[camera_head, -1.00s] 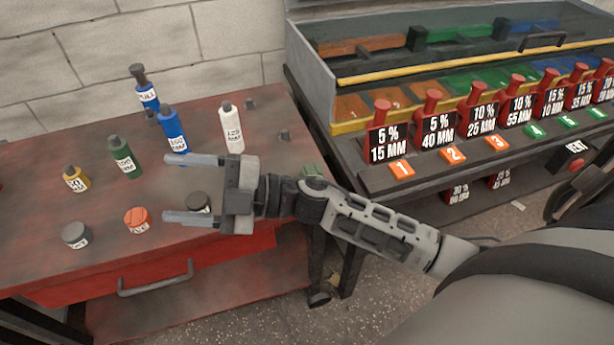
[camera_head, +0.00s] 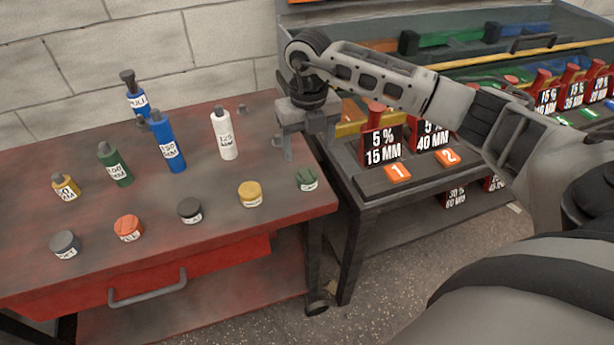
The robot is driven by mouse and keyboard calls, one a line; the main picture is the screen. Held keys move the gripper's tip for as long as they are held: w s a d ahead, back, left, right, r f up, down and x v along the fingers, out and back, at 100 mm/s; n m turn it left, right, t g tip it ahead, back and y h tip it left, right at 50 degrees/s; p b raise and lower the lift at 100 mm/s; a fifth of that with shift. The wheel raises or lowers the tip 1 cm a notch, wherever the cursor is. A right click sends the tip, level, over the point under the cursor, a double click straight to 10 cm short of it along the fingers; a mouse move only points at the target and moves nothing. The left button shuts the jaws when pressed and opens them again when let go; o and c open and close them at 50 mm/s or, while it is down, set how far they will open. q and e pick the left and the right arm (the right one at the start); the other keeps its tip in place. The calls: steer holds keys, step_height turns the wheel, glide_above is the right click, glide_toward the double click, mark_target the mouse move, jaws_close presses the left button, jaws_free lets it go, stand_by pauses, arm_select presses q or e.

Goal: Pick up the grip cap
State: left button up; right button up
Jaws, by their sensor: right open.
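Two small dark knobbed caps are at the back right of the red table; I cannot tell which is the grip cap. One cap (camera_head: 242,109) stands behind the white bottle. The other cap (camera_head: 276,140) is right beside my right gripper (camera_head: 309,146), partly hidden by its near finger. My right gripper points down over the table's back right corner, open, with nothing visible between its fingers. My left gripper is not in view.
A white bottle (camera_head: 224,135), blue bottle (camera_head: 168,142), green bottle (camera_head: 115,165) and yellow bottle (camera_head: 66,187) stand on the red table (camera_head: 150,228). Several round lidded jars, including a yellow jar (camera_head: 250,194), line its front. A rack (camera_head: 375,182) with numbered plates stands right.

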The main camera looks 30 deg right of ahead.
mark_target(308, 176)
step_height(308, 176, down, 9)
steer(key=shift+f+p, duration=0.15)
steer(key=shift+p, duration=0.45)
steer(key=shift+c, duration=0.2)
steer(key=c, duration=1.1)
steer(key=shift+o, duration=0.2)
